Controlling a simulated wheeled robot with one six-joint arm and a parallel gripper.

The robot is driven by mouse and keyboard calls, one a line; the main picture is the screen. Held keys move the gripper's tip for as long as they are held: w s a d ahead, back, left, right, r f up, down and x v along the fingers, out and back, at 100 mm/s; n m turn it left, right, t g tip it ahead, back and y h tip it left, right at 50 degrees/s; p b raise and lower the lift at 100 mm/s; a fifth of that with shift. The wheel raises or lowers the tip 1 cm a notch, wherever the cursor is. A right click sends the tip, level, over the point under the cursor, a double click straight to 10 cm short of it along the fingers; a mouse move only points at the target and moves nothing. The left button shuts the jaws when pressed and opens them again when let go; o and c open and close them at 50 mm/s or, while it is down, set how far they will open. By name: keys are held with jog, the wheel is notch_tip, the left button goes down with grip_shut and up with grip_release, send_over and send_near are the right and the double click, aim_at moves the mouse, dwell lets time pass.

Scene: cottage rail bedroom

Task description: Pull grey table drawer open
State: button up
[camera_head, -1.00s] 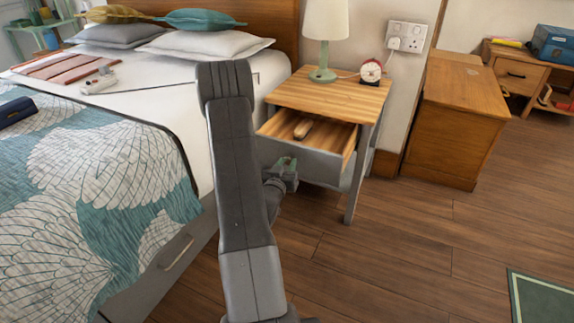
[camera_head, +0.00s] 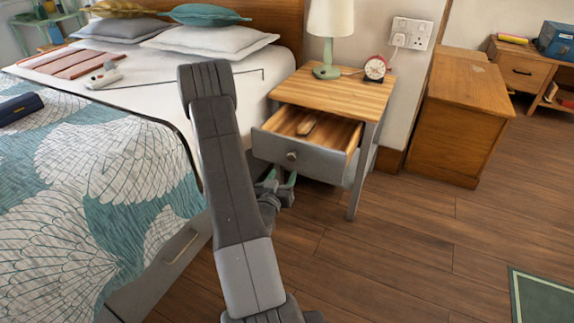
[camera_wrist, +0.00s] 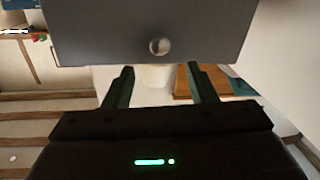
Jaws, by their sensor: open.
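The grey table (camera_head: 345,97) with a wooden top stands beside the bed. Its grey-fronted drawer (camera_head: 318,162) is pulled well out, and a wooden brush-like object (camera_head: 307,125) lies inside. The round knob (camera_head: 291,156) on the drawer front is in plain view; it also shows in the wrist view (camera_wrist: 159,46). My gripper (camera_head: 280,178) is just below and in front of the drawer front. In the wrist view my gripper (camera_wrist: 159,72) is open and empty, its two fingers apart below the knob and not around it.
A lamp (camera_head: 329,35) and a red alarm clock (camera_head: 375,68) stand on the table top. The bed (camera_head: 110,125) is on the left. A wooden chest (camera_head: 462,120) stands to the right. The floor in front and to the right is clear up to a green rug (camera_head: 543,298).

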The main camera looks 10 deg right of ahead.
aim_at(291, 158)
jog(key=v, duration=0.5)
jog(key=shift+s+a, duration=0.15)
jog(key=shift+s, duration=0.2)
jog(key=shift+w, duration=0.15)
jog(key=b+x, duration=0.1)
jog(key=x, duration=1.3)
